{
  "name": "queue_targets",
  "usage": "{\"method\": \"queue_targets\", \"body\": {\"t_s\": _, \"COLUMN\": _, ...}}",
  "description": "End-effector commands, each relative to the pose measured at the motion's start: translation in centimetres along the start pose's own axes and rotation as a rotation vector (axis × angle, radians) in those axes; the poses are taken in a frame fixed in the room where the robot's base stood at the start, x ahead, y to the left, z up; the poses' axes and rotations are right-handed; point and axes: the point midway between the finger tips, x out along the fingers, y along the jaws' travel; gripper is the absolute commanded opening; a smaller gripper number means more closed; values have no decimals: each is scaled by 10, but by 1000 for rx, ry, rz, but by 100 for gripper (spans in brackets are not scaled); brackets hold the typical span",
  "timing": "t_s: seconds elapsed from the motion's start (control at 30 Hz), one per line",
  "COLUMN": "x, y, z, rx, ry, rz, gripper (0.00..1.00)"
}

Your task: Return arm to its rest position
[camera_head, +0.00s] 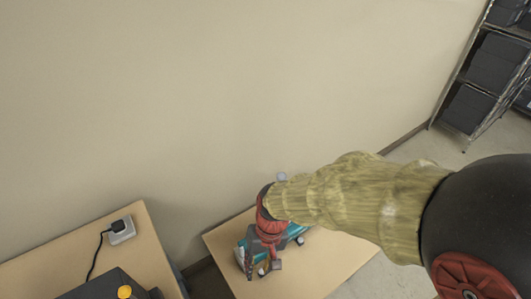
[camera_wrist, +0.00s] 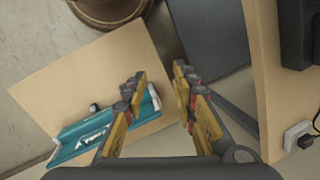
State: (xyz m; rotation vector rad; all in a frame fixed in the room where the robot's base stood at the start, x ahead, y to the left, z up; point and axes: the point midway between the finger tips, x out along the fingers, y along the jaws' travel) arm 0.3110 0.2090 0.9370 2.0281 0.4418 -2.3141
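My arm reaches in from the right of the head view, in a yellowish sleeve, with my gripper (camera_head: 263,267) at its end over a small tan table (camera_head: 335,262). In the wrist view my gripper (camera_wrist: 158,88) has its two yellow fingers spread apart, with nothing between them. A teal tray (camera_wrist: 66,150) with white items in it lies on the tan table (camera_wrist: 85,70) below and left of the fingers. In the head view the teal tray (camera_head: 294,231) is partly hidden behind my gripper.
A second tan table (camera_head: 150,250) at the lower left holds a white socket block with a black plug (camera_head: 121,230) and a dark machine with a yellow button (camera_head: 124,291). A gap separates the tables. A wall (camera_head: 200,100) stands behind; shelving (camera_head: 480,75) stands far right.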

Motion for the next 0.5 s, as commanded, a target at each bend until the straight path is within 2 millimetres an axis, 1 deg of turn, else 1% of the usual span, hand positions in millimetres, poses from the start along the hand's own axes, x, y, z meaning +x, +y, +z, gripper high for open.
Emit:
{"method": "queue_targets", "body": {"t_s": 0.03, "x": -19, "y": 10, "z": 3, "rx": -7, "ry": 25, "rz": 9, "gripper": 28}}
{"method": "queue_targets", "body": {"t_s": 0.1, "x": -42, "y": 24, "z": 10, "rx": -19, "ry": 50, "rz": 28, "gripper": 28}}
{"method": "queue_targets", "body": {"t_s": 0.3, "x": -100, "y": 66, "z": 31, "rx": -28, "ry": 146, "rz": 92, "gripper": 28}}
{"method": "queue_targets", "body": {"t_s": 0.5, "x": -153, "y": 104, "z": 53, "rx": 0, "ry": 278, "rz": 159, "gripper": 28}}
